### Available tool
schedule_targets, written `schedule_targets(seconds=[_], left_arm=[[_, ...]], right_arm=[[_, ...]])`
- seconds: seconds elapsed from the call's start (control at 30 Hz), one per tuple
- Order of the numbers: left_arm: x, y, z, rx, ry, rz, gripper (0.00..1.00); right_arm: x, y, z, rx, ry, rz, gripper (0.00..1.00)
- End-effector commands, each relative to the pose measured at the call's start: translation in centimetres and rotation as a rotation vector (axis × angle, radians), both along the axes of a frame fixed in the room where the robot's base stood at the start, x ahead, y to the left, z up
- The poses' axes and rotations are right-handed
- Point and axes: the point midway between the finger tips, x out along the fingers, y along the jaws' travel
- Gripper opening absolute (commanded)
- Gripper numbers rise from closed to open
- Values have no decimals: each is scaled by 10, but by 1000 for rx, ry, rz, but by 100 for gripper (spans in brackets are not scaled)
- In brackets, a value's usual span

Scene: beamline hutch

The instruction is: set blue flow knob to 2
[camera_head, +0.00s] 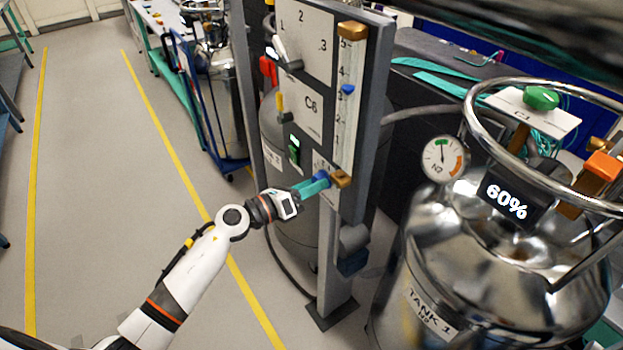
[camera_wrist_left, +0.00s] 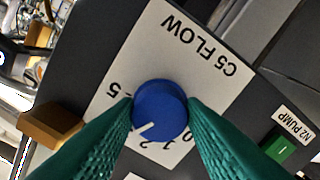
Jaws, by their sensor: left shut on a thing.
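My left gripper (camera_wrist_left: 161,112) is shut on the knob, a green finger on each side. In the head view, the left gripper (camera_head: 313,186) reaches the low part of the grey panel, with a bit of blue knob (camera_head: 320,176) showing. The blue float (camera_head: 348,89) stands between 4 and 2 on the tube scale. My right gripper is out of view.
A green N2 PUMP switch (camera_wrist_left: 281,149) and a brass fitting (camera_wrist_left: 52,123) flank the knob plate. Tank 1 (camera_head: 430,270), with a dial gauge (camera_head: 443,158) and a 60% display (camera_head: 506,201), stands right of the panel. The floor at left is clear.

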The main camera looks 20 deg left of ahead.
Motion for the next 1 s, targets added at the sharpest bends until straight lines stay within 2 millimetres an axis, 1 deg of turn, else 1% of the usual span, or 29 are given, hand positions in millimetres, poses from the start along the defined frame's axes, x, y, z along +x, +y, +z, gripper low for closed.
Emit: schedule_targets(seconds=[0.03, 0.4, 0.7, 1.0], left_arm=[[0, 1, 3, -34, 31, 1, 14], [0, 0, 3, -304, 241, 2, 14], [0, 0, 2, -465, 366, 2, 14], [0, 0, 1, -544, 426, 1, 14]], right_arm=[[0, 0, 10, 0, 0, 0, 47], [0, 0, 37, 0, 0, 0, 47], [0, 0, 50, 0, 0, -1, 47], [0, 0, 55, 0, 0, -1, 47]])
